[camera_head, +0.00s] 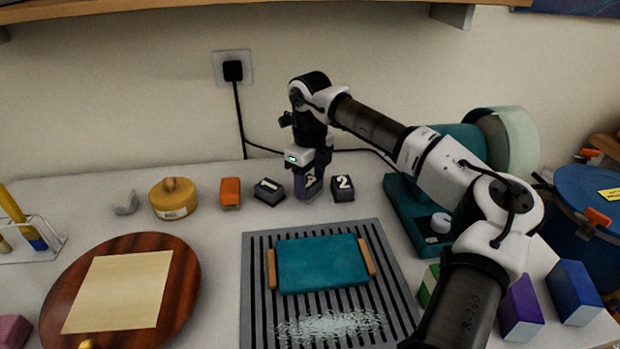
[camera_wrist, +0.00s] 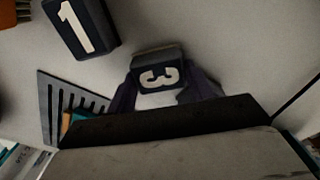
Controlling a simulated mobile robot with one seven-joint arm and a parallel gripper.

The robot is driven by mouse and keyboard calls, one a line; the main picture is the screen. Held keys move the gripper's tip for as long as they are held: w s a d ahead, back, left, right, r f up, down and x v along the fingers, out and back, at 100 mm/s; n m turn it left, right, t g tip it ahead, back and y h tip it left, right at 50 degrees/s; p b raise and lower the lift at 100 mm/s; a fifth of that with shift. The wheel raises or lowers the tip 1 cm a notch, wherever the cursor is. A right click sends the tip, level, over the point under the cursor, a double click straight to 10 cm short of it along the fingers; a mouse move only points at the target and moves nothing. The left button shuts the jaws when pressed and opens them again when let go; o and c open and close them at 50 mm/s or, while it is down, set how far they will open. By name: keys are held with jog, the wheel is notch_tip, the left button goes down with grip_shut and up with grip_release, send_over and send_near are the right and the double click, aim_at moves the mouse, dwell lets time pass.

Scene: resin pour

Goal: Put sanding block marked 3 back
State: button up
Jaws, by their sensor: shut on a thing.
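The sanding block marked 3 (camera_wrist: 158,72) is a dark block with a white numeral, held between my fingers in the wrist view. In the head view my gripper (camera_head: 308,187) points down at the back of the table and is shut on this block, which it mostly hides. The block marked 1 (camera_head: 269,191) lies just left of my gripper; it also shows in the wrist view (camera_wrist: 80,26). The block marked 2 (camera_head: 343,188) stands just to the right. I cannot tell whether the held block touches the table.
A slotted grey tray (camera_head: 252,290) with a teal pad (camera_head: 322,264) lies in front. An orange block (camera_head: 230,193) and a yellow round container (camera_head: 174,199) are further left. A teal machine (camera_head: 405,205) stands to the right. A black cable (camera_head: 240,125) runs along the wall.

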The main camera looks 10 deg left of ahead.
aim_at(310, 182)
jog(key=shift+f, duration=0.1)
jog(key=o, duration=0.9)
jog(key=shift+r+b, duration=0.5)
jog(key=shift+r, duration=3.35)
